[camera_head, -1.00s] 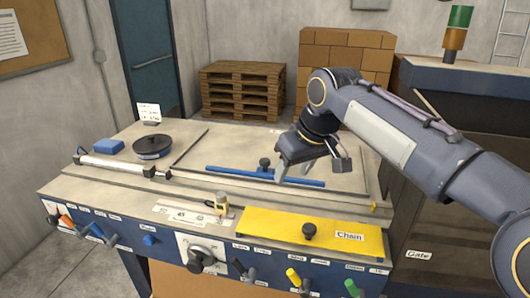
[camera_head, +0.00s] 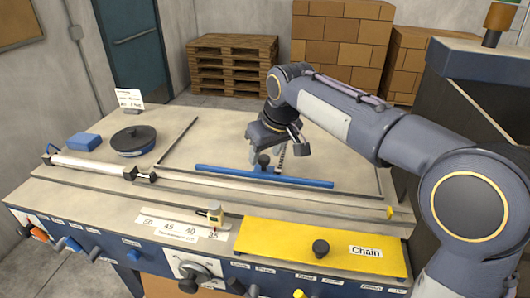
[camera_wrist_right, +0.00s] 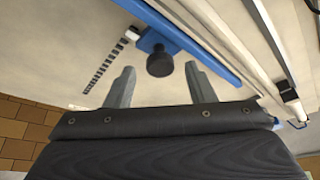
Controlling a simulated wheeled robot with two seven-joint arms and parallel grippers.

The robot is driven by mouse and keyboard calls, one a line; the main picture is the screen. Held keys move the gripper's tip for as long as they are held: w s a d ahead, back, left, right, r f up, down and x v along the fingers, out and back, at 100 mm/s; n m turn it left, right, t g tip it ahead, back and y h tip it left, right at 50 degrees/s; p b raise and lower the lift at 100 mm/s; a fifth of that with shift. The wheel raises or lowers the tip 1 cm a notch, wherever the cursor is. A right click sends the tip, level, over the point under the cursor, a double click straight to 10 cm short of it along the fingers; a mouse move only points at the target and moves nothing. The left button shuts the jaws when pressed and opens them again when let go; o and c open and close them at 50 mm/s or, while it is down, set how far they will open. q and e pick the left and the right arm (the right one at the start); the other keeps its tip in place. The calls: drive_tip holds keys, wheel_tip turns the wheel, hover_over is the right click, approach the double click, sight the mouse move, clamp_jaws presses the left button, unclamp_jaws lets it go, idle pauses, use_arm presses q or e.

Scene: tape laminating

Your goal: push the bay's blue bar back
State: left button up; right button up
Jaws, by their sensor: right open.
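The blue bar (camera_head: 225,171) lies across the bay on the table top, with a dark knob (camera_head: 263,160) on a blue tab at its middle. In the right wrist view the bar (camera_wrist_right: 205,50) runs diagonally and the knob (camera_wrist_right: 160,62) faces me. My right gripper (camera_head: 266,152) is above the table on the far side of the bar, close to the knob. In the wrist view its two fingers (camera_wrist_right: 161,78) are apart, with the knob just beyond and between their tips. I see no clear contact. My left gripper is out of view.
A white roller (camera_head: 95,167) and a metal rail cross the table in front of the bar. A yellow plate (camera_head: 290,248) marked "Chain" lies nearer. A black disc (camera_head: 133,140) and a blue block (camera_head: 84,141) sit at left. A ticked scale (camera_wrist_right: 103,68) runs beside the tab.

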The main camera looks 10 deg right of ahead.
drive_tip(key=shift+w+a+f, duration=0.1)
drive_tip(key=shift+f, duration=0.4)
clamp_jaws()
